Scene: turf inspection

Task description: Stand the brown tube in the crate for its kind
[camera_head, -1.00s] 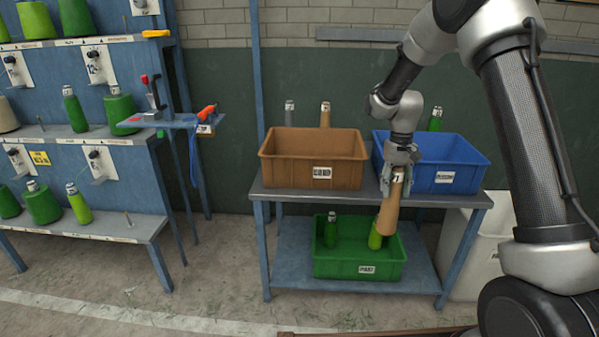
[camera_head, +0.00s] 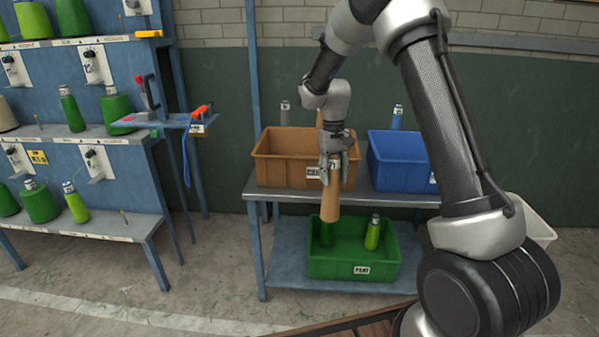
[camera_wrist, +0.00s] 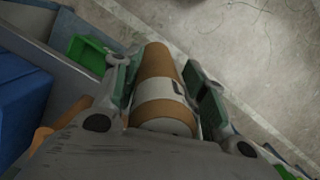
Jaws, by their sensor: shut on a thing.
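My gripper (camera_head: 337,166) is shut on the brown tube (camera_head: 330,201), which hangs nearly upright, wide end down, in front of the shelf edge. In the wrist view the tube (camera_wrist: 155,75), with a white band, lies between both fingers (camera_wrist: 168,92). The brown crate (camera_head: 270,172) stands on the upper shelf behind my gripper; its label is partly covered. A grey tube (camera_head: 284,115) and a partly hidden brown tube (camera_head: 319,119) rise above its back rim. The blue crate (camera_head: 390,178) is to its right, with one tube (camera_head: 397,117) rising above it.
A green crate (camera_head: 320,268) with green tubes stands on the lower shelf, below the held tube. The upper shelf's front edge (camera_head: 285,195) is close to the tube. A blue rack (camera_head: 110,165) with green cones stands left; a white bin (camera_head: 530,220) is right.

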